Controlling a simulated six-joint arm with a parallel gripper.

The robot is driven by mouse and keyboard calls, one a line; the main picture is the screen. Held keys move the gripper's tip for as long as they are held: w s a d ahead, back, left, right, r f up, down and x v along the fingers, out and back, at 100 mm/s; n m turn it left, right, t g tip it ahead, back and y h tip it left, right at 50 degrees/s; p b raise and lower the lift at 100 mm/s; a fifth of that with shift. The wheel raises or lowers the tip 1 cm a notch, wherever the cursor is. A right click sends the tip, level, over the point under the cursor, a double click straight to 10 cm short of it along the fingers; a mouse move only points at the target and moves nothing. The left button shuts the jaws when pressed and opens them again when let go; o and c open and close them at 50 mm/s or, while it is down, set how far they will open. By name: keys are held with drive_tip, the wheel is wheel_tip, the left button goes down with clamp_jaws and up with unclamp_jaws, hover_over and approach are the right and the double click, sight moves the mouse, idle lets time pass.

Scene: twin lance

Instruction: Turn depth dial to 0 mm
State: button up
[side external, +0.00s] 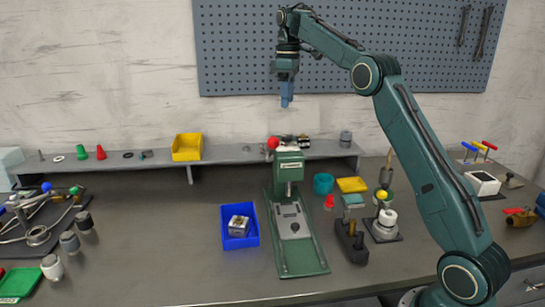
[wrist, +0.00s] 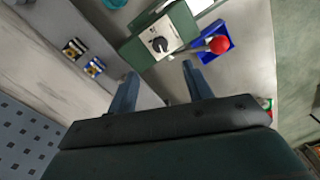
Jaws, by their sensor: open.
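The red ball (wrist: 220,44) also shows in the wrist view, right of the dial. My gripper (side external: 287,100) is high above the press, pointing down. In the wrist view my gripper (wrist: 158,82) is open and empty, with the dial beyond the gap between its blue fingers.
A grey shelf (side external: 240,153) runs behind the press, with a yellow bin (side external: 187,147) on it. A blue bin (side external: 240,226) holding a metal block stands left of the press. A teal cup (side external: 323,183), a red piece (side external: 329,201) and small fixtures stand right of it.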

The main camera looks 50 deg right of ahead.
wheel_tip(320, 180, up, 3)
drive_tip(key=shift+f, duration=0.15)
idle(0.4)
idle(0.5)
drive_tip(key=s+a+r+m+t, duration=0.25)
drive_tip(key=s+a+r, duration=0.25)
drive_tip(key=s+a, duration=0.85)
drive_tip(key=s+a+f+m+t, duration=0.1)
drive_tip(key=s+a+f, duration=0.3)
drive_tip(key=s+f, duration=0.3)
drive_tip(key=s+a+f+m+t, duration=0.1)
drive_tip(key=s+a+f+t, duration=0.1)
drive_tip(key=s+f, duration=0.6)
drive_tip(key=s+a, duration=0.1)
drive_tip(key=s, duration=0.4)
drive_tip(key=shift+s+a+f, duration=0.15)
drive_tip(key=shift+a+f, duration=0.1)
drive_tip(key=shift+a, duration=0.15)
